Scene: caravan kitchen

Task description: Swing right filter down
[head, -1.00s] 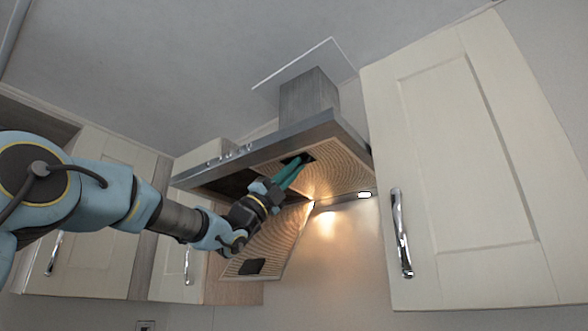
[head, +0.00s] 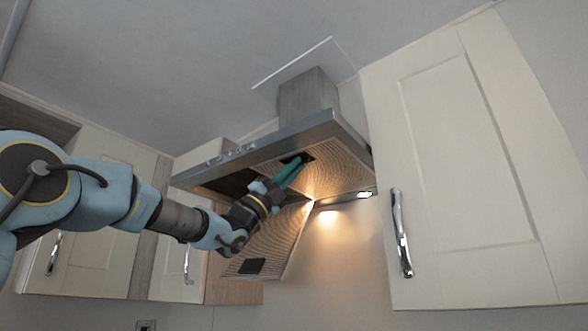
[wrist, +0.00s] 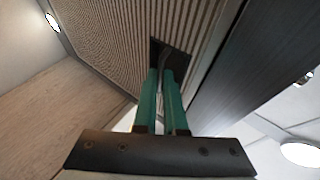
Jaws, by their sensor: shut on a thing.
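The right filter (head: 335,179) is a ribbed mesh panel in the underside of the range hood, up in its frame or very close to it. Its dark recessed handle (wrist: 159,52) is near the hood's front edge. My gripper (head: 299,163) reaches up from below left, its green fingers at the handle. In the wrist view my gripper (wrist: 166,75) has its fingers close together at the dark recess, shut on the handle; the exact contact is partly hidden. The left filter (head: 278,241) hangs down steeply, its dark handle (head: 251,266) at the lower end.
The steel hood (head: 262,153) has knobs along its front edge. A lit lamp (head: 364,194) is at its rear right. A cream cabinet (head: 470,160) with a metal handle stands right, and more cream cabinets (head: 100,215) stand left behind my arm.

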